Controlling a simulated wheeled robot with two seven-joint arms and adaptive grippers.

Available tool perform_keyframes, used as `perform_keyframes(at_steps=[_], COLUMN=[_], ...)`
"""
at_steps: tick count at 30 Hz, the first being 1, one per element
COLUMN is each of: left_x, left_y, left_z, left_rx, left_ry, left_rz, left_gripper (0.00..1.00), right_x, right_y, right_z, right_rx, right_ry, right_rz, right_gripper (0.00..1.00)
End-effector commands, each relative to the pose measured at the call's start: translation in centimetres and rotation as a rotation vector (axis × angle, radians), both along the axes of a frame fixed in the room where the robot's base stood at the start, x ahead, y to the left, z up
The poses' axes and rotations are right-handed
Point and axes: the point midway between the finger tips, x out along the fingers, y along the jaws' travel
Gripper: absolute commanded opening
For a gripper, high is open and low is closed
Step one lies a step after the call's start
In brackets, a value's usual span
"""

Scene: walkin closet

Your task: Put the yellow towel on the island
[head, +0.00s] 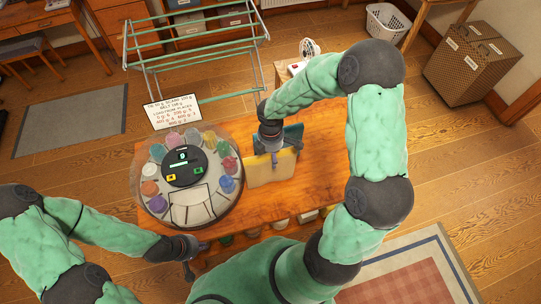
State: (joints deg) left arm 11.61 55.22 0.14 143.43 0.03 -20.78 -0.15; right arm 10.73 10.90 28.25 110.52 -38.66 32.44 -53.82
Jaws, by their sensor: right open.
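The yellow towel (270,171) stands as an upright, flat-sided shape at the middle of the wooden island (318,150). It appears to rest on the island top. A dark teal item (293,135) stands right behind it. My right gripper (273,157) points down at the towel's top edge, its fingers open. It overlaps the towel in the picture, and I cannot tell whether it touches. My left gripper (196,260) is low at the island's front left edge, fingers apart and empty.
A round tray (150,205) with several coloured items and a dark display fills the island's left part. A white sign (172,112) stands behind it. A green drying rack (190,60) is further back. A wicker hamper (465,65) stands at far right. The island's right side looks bare.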

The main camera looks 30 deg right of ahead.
Motion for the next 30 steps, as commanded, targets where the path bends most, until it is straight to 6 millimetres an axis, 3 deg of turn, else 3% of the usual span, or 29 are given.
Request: perform_keyframes(at_steps=[6,13,19,30], left_x=[0.0,0.0,0.0,0.0], left_y=[0.0,0.0,0.0,0.0], left_z=[0.9,1.3,1.4,1.4], left_rx=[0.000,0.000,0.000,0.000], left_ry=[0.000,0.000,0.000,0.000], left_rz=[0.000,0.000,0.000,0.000], left_gripper=[0.00,0.00,0.00,0.00], right_x=[0.1,0.1,0.0,0.0], right_y=[0.0,0.0,0.0,0.0], right_z=[4.9,8.4,9.7,9.8], right_rx=[-0.001,-0.001,0.000,0.000], right_ry=[-0.005,-0.003,0.000,0.001], right_rz=[0.000,0.001,0.001,0.001], right_gripper=[0.69,0.69,0.69,0.69])
